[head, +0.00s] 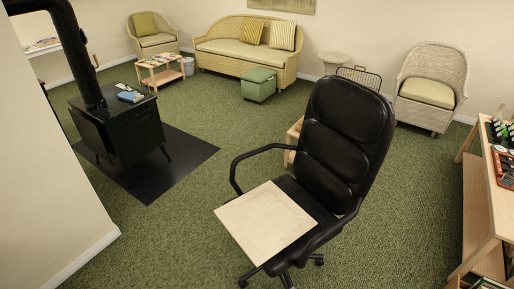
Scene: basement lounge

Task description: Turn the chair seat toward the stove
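A black office chair (343,140) stands on the green carpet in the middle right of the head view. Its tall padded back is on the right and its seat opens toward the lower left of the picture. A flat pale square board (264,221) lies over the seat and sticks out past its front left edge. The black stove (118,128) stands at the left on a dark floor plate (182,160), with a thick pipe (72,45) rising from it. Neither of my grippers is in view.
Carpet (190,225) is clear between stove and chair. A wooden desk (488,200) with small items stands at the right edge. A wicker sofa (247,50), green ottoman (259,84), small table (160,75) and wicker armchair (432,88) stand behind. A pale wall (45,190) fills the left.

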